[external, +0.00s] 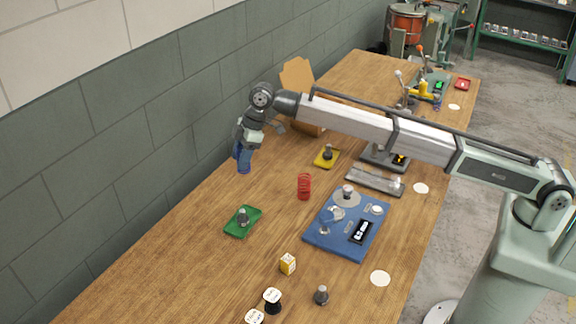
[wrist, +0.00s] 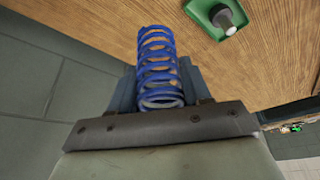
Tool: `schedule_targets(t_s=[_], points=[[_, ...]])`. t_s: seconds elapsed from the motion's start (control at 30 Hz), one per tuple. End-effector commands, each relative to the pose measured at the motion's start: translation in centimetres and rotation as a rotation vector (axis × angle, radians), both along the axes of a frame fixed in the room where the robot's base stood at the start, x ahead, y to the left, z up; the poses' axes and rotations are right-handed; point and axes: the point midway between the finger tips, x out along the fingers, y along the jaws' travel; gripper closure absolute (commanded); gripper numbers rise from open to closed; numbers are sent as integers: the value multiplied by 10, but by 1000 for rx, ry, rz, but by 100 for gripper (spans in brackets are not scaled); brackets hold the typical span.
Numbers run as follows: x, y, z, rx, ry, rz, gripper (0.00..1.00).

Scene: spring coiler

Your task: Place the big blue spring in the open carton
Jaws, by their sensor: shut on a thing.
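The big blue spring (wrist: 158,70) is held in my gripper (wrist: 160,92), between its two fingers, in the wrist view. In the external view the spring (external: 244,163) hangs below my gripper (external: 245,148), above the table's wall-side edge. The open carton (external: 298,76) stands at the back of the table by the wall with a brown flap up. My arm hides much of the carton, and its inside does not show.
A red spring (external: 304,186) stands mid-table. A green tray (external: 243,221) with a grey knob, a yellow tray (external: 327,157), a blue board (external: 348,224) with parts and a small yellow box (external: 288,263) are around it. The grey wall runs close along the table's left side.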

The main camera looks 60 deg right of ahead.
Motion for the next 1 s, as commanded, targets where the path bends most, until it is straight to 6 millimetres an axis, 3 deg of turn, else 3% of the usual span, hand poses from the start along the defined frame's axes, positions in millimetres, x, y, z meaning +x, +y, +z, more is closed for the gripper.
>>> schedule_targets(t_s=[0.03, 0.5, 1.0], points=[[6, -26, 0, 0, 0, -27, 88], [34, -230, 2, 0, 0, -241, 88], [16, -437, 3, 0, -1, -465, 88]])
